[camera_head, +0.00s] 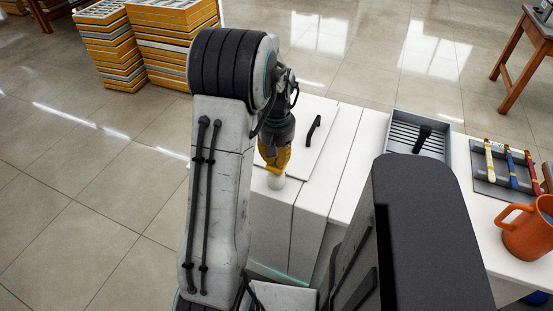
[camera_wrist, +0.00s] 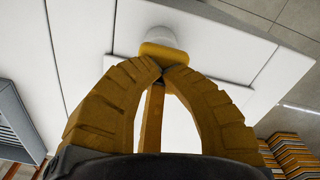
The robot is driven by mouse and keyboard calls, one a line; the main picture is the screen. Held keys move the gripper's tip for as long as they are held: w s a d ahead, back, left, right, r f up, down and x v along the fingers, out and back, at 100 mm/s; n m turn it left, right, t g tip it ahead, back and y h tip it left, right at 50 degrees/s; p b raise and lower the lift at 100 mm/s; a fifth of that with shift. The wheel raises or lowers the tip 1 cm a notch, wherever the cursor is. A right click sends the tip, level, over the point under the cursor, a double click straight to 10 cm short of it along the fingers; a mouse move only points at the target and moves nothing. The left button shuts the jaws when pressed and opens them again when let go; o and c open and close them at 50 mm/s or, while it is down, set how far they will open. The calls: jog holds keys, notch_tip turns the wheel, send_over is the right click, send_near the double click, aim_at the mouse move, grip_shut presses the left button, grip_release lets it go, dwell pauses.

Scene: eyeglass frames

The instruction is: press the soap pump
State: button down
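A small white rounded object (camera_head: 275,182), which looks like the soap pump, is just below my fingertips at the white unit. It also shows in the wrist view (camera_wrist: 160,36), just beyond the fingers. My gripper (camera_head: 274,168) has yellow fingers pointing down. In the wrist view my gripper (camera_wrist: 161,72) has its two curved fingertips together, with nothing seen between them. A yellow rounded piece lies against the white object. I cannot tell whether it is part of the pump or a fingertip, nor whether the gripper presses on the pump. The fingers hide much of it.
A black handle (camera_head: 313,130) is on the white panel (camera_head: 300,155) right of my gripper. A grey ribbed tray (camera_head: 402,148), a tray of coloured items (camera_head: 489,190) and an orange mug (camera_head: 527,233) are to the right. Yellow stacks (camera_head: 160,42) stand on the floor behind.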

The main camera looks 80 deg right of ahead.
jog(key=shift+f, duration=0.5)
jog(key=shift+r, duration=0.2)
jog(key=shift+r+p, duration=2.55)
jog(key=shift+r, duration=0.85)
jog(key=shift+m, duration=0.7)
jog(key=w+a+f+m+y, duration=0.1)
jog(key=a+f+m+y, duration=0.1)
jog(key=a, duration=0.8)
jog(key=w+a+r+n+t, duration=0.1)
jog(key=w+a+r+n, duration=0.3)
jog(key=a, duration=0.6)
jog(key=w+a+r+n+t+h, duration=0.1)
jog(key=w+a+r+n, duration=0.3)
jog(key=w+a+n, duration=0.4)
jog(key=w+a+r+n+t+h, duration=0.1)
jog(key=w+a+r+n, duration=0.4)
jog(key=a, duration=0.6)
jog(key=w+n, duration=0.1)
jog(key=w, duration=0.1)
jog(key=shift+w+a+t, duration=0.4)
